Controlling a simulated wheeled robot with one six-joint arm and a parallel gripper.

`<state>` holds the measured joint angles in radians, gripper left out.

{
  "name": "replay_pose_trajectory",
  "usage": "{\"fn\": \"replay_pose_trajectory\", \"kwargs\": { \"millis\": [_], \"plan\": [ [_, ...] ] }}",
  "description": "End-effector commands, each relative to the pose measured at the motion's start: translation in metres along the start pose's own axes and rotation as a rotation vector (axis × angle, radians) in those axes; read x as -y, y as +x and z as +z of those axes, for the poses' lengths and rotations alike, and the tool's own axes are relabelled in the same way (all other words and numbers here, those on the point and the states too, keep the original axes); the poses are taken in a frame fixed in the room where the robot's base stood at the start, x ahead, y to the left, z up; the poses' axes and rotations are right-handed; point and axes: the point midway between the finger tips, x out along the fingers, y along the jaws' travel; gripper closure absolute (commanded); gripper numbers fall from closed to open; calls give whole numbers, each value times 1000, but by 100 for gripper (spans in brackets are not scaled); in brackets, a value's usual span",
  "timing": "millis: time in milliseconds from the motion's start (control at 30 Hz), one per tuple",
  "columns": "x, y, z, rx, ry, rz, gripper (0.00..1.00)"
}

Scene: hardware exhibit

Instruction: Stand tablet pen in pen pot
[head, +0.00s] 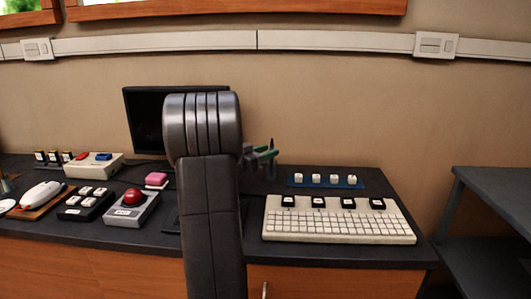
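I cannot tell whether this is part of the gripper or something held, nor whether the fingers are open or shut. I cannot make out the tablet pen or the pen pot for sure. A flat dark slab (171,220) lies on the desk, mostly hidden behind my arm; it may be a tablet.
A cream keyboard (330,222) and a blue strip with white keycaps (325,181) lie right of my arm. A grey shelf (495,190) stands right.

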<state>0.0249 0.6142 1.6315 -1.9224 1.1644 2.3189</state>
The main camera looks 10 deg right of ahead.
Motion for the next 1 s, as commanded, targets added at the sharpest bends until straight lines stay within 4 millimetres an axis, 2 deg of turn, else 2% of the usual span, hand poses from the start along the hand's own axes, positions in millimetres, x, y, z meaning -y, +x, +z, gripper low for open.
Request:
{"fn": "replay_pose_trajectory", "kwargs": {
  "millis": [133, 233, 500, 700, 1000],
  "plan": [
    [0, 0, -2, 0, 1, 0, 65],
    [0, 0, -12, -1, 3, 0, 65],
    [0, 0, -65, -2, 5, 0, 65],
    [0, 0, -92, -1, 3, 0, 65],
    [0, 0, -100, 0, 0, 0, 65]
  ]
}}
